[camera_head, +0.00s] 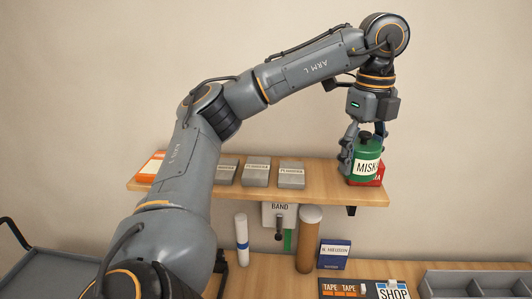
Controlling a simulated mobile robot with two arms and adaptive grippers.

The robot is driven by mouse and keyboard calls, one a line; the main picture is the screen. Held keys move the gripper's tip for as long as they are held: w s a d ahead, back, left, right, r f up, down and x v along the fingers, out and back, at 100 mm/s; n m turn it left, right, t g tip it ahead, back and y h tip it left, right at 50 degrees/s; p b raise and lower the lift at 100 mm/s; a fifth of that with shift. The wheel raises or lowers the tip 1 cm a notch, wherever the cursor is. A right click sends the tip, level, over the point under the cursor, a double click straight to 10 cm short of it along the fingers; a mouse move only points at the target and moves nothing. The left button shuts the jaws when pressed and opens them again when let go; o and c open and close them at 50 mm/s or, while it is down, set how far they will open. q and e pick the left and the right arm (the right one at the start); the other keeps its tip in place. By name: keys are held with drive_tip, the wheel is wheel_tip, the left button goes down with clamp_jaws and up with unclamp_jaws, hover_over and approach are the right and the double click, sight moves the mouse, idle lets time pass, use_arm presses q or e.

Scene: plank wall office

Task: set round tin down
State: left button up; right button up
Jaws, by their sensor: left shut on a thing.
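The round tin (369,150) is green with a dark knob on top and a white label that reads "MISK". My left gripper (364,142) points down from above and is shut on the tin, with fingers at its sides. The tin is upright over the right part of the wooden shelf (325,178). A red item (378,177) with white letters shows low behind or beside the tin. I cannot tell whether the tin touches the shelf or the red item. My right gripper is out of view.
Several grey boxes (291,174) and an orange-and-white item (151,167) stand on the shelf. Bare shelf lies between the boxes and the tin. Below are a brown cylinder (309,240), a blue box (334,254) and a grey tray (470,283).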

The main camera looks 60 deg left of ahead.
use_arm(q)
drive_tip(key=shift+w+a, duration=0.15)
drive_tip(key=shift+a, duration=0.25)
drive_tip(key=w+a+f, duration=0.1)
drive_tip(key=a+f, duration=0.1)
drive_tip(key=a, duration=0.1)
drive_tip(key=w+a+f, duration=0.2)
drive_tip(key=a+f, duration=0.1)
drive_tip(key=w+a+f, duration=0.2)
drive_tip(key=a, duration=0.2)
drive_tip(key=shift+w+a+f+p, duration=0.1)
drive_tip(key=shift+w+f+p, duration=0.05)
drive_tip(key=shift+f+p, duration=0.2)
drive_tip(key=shift+w+a+f, duration=0.15)
drive_tip(key=shift+a+f, duration=0.05)
drive_tip(key=shift+a, duration=0.05)
drive_tip(key=shift+w+a+f+p, duration=0.15)
drive_tip(key=shift+a+f+p, duration=0.25)
drive_tip(key=shift+f+p, duration=0.15)
wheel_tip(320, 180, down, 3)
drive_tip(key=shift+a+r+p, duration=0.1)
drive_tip(key=shift+a+p, duration=0.05)
drive_tip(key=shift+p, duration=1.1)
drive_tip(key=shift+w+f, duration=0.1)
drive_tip(key=shift+f, duration=0.2)
drive_tip(key=shift+f, duration=0.1)
